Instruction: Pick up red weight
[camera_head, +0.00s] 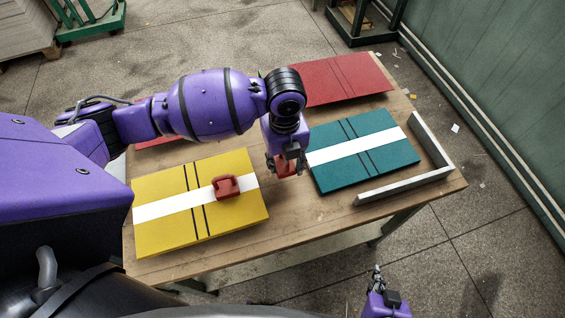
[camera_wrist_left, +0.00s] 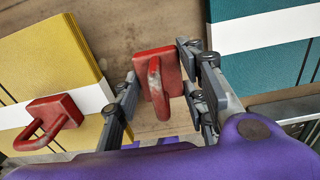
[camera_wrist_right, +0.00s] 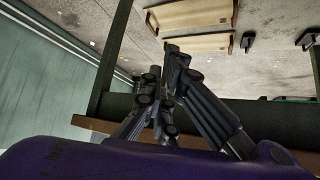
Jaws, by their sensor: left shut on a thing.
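A red weight with a loop handle (camera_wrist_left: 157,65) is held between the fingers of my left gripper (camera_head: 286,160). In the head view this red weight (camera_head: 284,170) is partly hidden by the fingers, over the gap between the yellow and teal stacks. A second red weight (camera_head: 226,186) sits on the white band of the yellow stack (camera_head: 165,189), and it also shows in the left wrist view (camera_wrist_left: 48,118). My right gripper (camera_head: 377,272) is off the table's front edge, empty, with its fingers close together.
The teal stack with a white band (camera_head: 350,178) lies right of my left gripper. A grey L-shaped metal stop (camera_head: 434,148) borders it. A red stack (camera_head: 345,80) lies at the back, partly hidden by my left arm. The wooden table (camera_head: 300,215) is bare along the front.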

